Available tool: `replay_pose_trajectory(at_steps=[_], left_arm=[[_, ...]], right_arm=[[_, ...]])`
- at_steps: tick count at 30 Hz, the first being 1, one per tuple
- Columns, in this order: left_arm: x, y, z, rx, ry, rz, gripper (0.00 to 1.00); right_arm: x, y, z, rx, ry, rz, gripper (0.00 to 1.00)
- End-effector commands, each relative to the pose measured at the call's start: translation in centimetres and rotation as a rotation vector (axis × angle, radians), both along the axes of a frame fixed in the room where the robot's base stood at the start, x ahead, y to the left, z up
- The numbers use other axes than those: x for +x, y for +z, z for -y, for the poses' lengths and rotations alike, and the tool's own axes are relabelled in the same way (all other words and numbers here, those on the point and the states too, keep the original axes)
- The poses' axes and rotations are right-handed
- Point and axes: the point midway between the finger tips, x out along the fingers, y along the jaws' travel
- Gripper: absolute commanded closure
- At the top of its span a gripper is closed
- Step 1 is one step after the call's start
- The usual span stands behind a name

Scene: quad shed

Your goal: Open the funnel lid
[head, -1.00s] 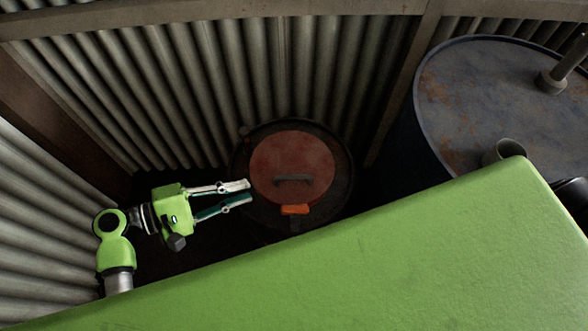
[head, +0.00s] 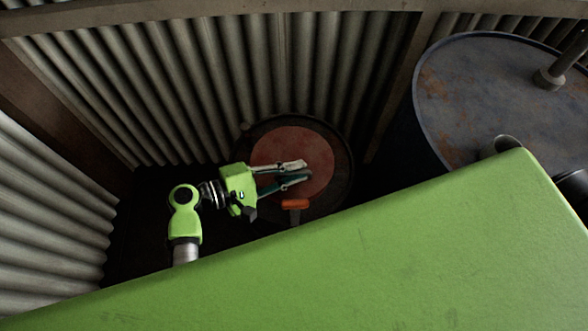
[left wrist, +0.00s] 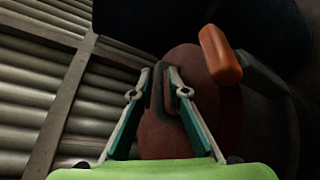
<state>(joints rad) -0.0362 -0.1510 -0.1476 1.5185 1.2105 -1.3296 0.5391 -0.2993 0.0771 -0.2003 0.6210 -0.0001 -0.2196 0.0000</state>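The funnel lid (head: 318,150) is a round, dull red disc, lying flat inside the dark round funnel rim (head: 347,160) by the corrugated wall. It also shows in the left wrist view (left wrist: 160,138). A dark bar handle on it is partly hidden by my fingers in the head view; in the left wrist view the handle (left wrist: 187,100) shows near the fingertips. An orange grip (head: 295,204) sits at the near edge of the funnel. My left gripper (head: 307,170) is over the lid, fingers apart; contact with the handle cannot be told. My right gripper is not in view.
A large blue-grey rusty drum (head: 480,95) with a pipe stands at the right. Corrugated walls (head: 200,90) close in the back and left. My green body fills the front.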

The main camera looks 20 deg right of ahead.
Motion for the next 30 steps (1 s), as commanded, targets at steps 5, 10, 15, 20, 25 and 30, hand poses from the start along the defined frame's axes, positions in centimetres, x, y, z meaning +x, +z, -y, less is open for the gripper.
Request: replay_pose_trajectory(at_steps=[5, 10, 15, 20, 25, 30], left_arm=[[0.0, 0.0, 0.0, 0.0, 0.0, 0.001, 0.85], [0.0, 0.0, 0.0, 0.0, 0.0, 0.001, 1.0], [0.0, 0.1, 0.0, 0.001, 0.0, -0.001, 1.0], [0.2, 0.8, 0.0, 0.007, 0.0, -0.021, 1.0], [0.5, 2.4, 0.1, 0.026, 0.0, -0.086, 1.0], [1.3, 4.7, 0.4, 0.057, -0.001, -0.195, 1.0]], right_arm=[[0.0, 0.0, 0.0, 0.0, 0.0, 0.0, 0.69], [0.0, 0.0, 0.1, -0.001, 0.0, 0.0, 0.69], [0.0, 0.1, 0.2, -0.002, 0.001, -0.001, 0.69], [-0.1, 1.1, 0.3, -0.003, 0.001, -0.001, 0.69], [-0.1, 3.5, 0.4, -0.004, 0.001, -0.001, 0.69], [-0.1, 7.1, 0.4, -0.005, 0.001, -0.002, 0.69]])
